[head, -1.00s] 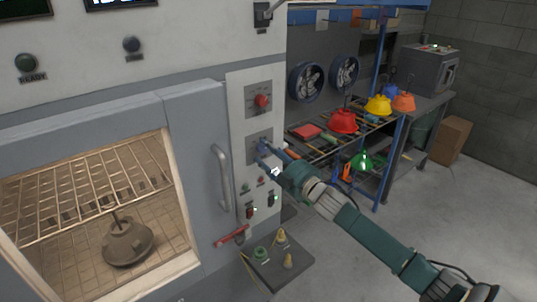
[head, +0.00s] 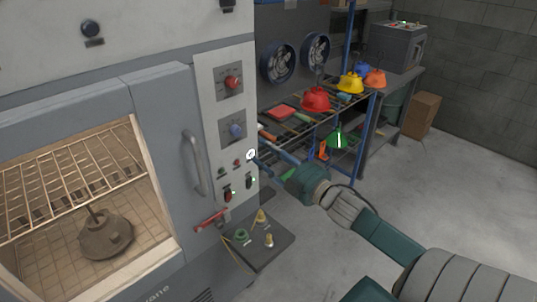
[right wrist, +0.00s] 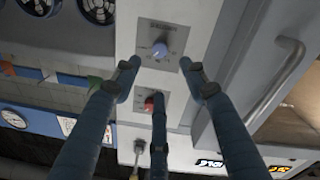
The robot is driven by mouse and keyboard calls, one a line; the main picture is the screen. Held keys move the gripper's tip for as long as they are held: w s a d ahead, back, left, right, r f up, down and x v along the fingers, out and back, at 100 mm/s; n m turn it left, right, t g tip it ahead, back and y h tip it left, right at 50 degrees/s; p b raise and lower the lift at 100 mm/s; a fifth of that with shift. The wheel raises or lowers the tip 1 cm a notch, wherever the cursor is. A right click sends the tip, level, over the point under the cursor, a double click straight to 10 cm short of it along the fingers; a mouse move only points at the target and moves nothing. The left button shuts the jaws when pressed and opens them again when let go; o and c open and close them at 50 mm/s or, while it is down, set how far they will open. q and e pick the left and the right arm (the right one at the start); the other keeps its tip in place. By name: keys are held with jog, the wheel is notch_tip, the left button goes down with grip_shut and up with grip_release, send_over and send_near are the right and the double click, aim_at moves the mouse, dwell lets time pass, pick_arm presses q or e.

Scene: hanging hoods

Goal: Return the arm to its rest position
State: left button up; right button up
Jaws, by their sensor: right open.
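My right arm comes in from the lower right in the head view, with its right gripper (head: 256,162) in front of the oven's control panel. The gripper is open and empty. It is just right of and below the blue knob (head: 236,130), apart from it. My left gripper is not in view.
The oven door handle (head: 193,163) is left of the panel. Floor at right is clear.

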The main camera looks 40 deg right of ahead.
dwell(0.5)
